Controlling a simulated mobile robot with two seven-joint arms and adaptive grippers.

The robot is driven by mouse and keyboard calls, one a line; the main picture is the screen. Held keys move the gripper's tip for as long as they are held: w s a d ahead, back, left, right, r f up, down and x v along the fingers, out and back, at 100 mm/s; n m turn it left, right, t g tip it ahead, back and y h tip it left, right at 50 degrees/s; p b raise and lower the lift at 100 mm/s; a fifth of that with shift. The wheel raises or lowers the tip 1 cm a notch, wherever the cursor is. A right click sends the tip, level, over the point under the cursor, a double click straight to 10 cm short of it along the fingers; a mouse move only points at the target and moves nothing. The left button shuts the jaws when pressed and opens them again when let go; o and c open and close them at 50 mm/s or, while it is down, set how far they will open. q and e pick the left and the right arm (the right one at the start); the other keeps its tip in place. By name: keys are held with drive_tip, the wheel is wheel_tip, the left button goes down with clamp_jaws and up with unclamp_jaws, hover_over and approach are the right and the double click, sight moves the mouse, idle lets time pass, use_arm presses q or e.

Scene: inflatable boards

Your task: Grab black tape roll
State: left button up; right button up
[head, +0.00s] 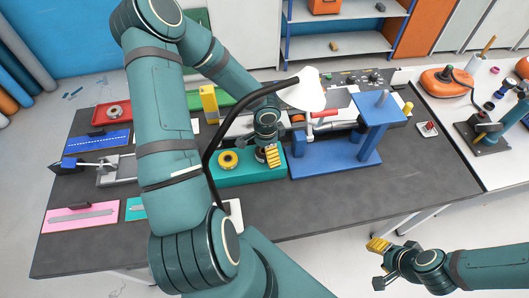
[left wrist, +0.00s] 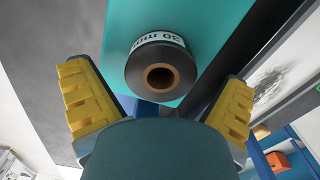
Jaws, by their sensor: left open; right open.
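In the left wrist view the black tape roll (left wrist: 136,72), with a brown core and a white label reading "30 mm", sits on a teal surface. My left gripper (left wrist: 160,108) is open, with its yellow-padded fingers apart on either side of the view and the roll ahead between them. I cannot tell whether either finger touches it. My right gripper (head: 378,262) is open and empty, off the table at lower right.
A blue stand (head: 335,162) is close on the right. A white lamp (head: 304,90) on a black arm hangs above. The dark table (head: 400,180) has free room at front right.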

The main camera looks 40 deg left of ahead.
use_arm(q)
drive_tip(key=c, duration=1.3)
